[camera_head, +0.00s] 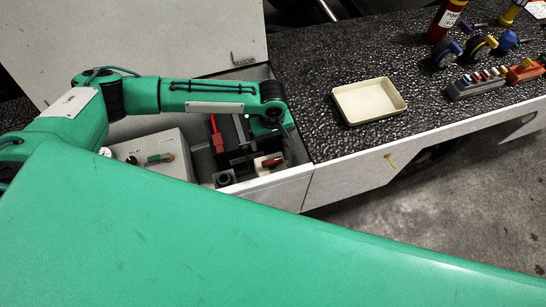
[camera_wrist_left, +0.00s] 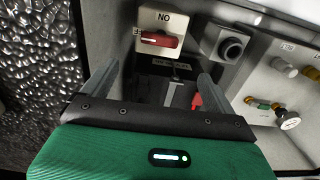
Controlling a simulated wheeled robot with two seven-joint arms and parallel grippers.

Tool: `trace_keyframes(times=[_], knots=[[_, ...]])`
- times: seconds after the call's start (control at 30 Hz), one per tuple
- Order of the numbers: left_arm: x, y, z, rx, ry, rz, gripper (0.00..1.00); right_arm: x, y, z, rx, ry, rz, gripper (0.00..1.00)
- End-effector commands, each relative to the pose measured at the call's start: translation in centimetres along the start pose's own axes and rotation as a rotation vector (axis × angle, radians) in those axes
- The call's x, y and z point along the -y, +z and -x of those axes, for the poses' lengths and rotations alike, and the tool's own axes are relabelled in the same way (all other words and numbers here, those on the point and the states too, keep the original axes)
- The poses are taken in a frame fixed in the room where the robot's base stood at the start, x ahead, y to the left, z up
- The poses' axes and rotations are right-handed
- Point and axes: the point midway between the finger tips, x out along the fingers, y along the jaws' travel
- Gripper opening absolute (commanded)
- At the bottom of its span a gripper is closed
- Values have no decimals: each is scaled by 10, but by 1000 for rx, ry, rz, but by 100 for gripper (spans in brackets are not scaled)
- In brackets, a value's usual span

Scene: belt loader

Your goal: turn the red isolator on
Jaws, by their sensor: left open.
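The red isolator (camera_wrist_left: 158,40) is a red rotary handle on a pale plate at the top of the left wrist view. Its handle lies roughly sideways in that view, beneath letters that read "NO" there. The isolator also shows in the head view (camera_head: 272,162), near the front edge of the recessed bay. My left gripper (camera_head: 278,132) is over the bay, just behind the isolator. My right gripper is not in view.
A grey box with a black round button (camera_wrist_left: 232,48) stands beside the isolator. A red lever (camera_head: 216,135) stands in the bay. A cream tray (camera_head: 368,101) lies on the dark worktop.

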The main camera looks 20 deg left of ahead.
Motion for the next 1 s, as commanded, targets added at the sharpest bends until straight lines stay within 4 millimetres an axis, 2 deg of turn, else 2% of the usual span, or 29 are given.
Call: trace_keyframes(times=[0.17,0.4,0.6,0.8,1.0], knots=[[0,1,-26,2,-3,-1,91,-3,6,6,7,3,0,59],[0,1,-79,0,-2,-3,91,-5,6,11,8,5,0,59],[-1,2,-112,1,0,-4,91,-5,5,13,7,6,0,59],[-1,1,-129,0,2,-4,91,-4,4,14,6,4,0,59],[-1,1,-132,0,2,-4,91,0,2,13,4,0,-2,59]])
